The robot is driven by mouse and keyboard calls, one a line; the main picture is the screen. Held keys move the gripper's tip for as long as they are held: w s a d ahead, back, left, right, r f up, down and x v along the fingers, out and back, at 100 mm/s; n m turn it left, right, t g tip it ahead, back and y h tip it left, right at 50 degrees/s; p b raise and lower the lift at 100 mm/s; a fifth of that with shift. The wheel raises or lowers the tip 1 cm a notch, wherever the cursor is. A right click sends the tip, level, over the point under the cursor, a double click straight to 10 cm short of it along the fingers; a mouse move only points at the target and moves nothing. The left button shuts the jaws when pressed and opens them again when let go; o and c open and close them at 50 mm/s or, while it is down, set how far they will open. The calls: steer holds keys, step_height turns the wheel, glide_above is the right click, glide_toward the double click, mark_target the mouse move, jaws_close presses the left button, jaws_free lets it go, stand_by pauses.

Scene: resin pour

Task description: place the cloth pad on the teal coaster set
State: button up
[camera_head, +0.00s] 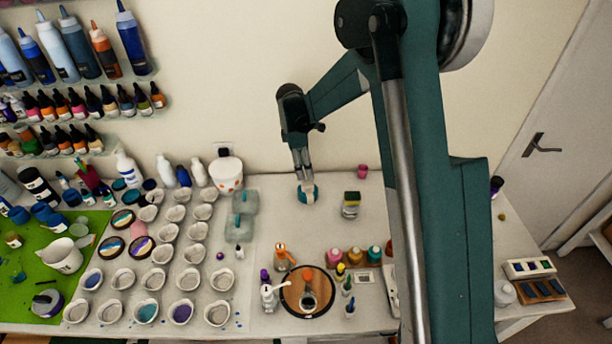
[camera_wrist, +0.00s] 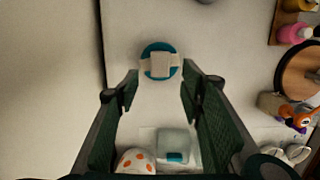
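The teal coaster set (camera_wrist: 160,45) is a round teal disc on the pale table, with a light strip across it. A pale, squarish piece, apparently the cloth pad (camera_wrist: 160,65), lies on its middle within the rim. In the head view the teal coaster set (camera_head: 315,190) shows just below my gripper (camera_head: 303,174), which partly hides it. In the wrist view my gripper (camera_wrist: 160,80) is open, with its fingers wide apart and nothing between them. The coaster and pad show beyond the fingertips.
Translucent containers (camera_head: 239,229) and an orange-spotted white pot (camera_head: 226,173) stand to the left. A sponge (camera_head: 351,205) stands to the right, and a round wooden board (camera_head: 318,310) lies in front. The table around the coaster is clear.

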steer(key=shift+a+r, duration=0.15)
steer(key=shift+r, duration=0.65)
steer(key=shift+a+r, duration=0.1)
steer(key=shift+r, duration=0.65)
steer(key=shift+r, duration=0.1)
steer(key=s+d+r+m+t+y, duration=0.15)
steer(key=s+d+r+m, duration=0.35)
steer(key=s+r, duration=0.5)
steer(key=s+d+r+m+t, duration=0.2)
steer(key=s+d+r+m, duration=0.2)
steer(key=s+d+r, duration=0.45)
steer(key=s+d+m+t, duration=0.2)
steer(key=s+d+m, duration=0.1)
steer(key=s, duration=0.8)
steer(key=s+d+m+t, duration=0.1)
steer(key=s+d+m, duration=0.1)
steer(key=s+m, duration=0.4)
steer(key=s+r, duration=0.1)
steer(key=s, duration=0.4)
steer(key=shift+s+d+t, duration=0.35)
steer(key=shift+d, duration=0.05)
